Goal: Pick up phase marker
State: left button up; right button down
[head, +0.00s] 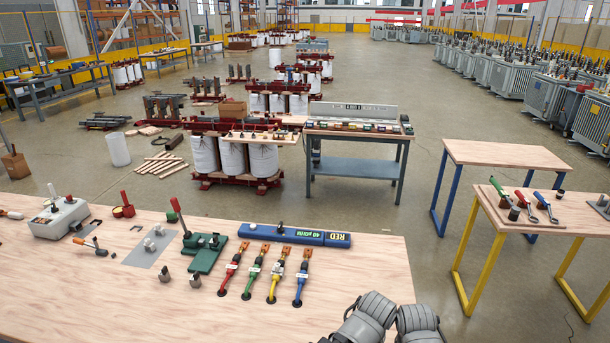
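Several slim coloured markers or leads lie side by side on the wooden table (130,304), each with an orange-brown upper end, a pale tag and a dark round foot. They are red (230,270), green (254,272), yellow (277,275) and blue (301,279). I cannot tell for certain which thing is the phase marker. A long blue bar (290,235) with yellow lettering, including "RED", lies just behind them. Dark grey parts of my own body show at the bottom edge, right of the markers. No gripper fingertips are in view.
A green lever tool (203,250) with a red handle stands left of the markers, with small metal pieces (194,281) near it. A grey box device (58,217) is further left. The table's right front area is clear. Another table (545,215) holds coloured-handled tools.

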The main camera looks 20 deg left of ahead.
aim_at(147, 243)
jog(key=j+u, duration=0.15)
jog(key=u, duration=0.3)
jog(key=j+u, duration=0.15)
jog(key=u, duration=0.35)
jog(key=j+u, duration=0.2)
jog(key=u, duration=0.25)
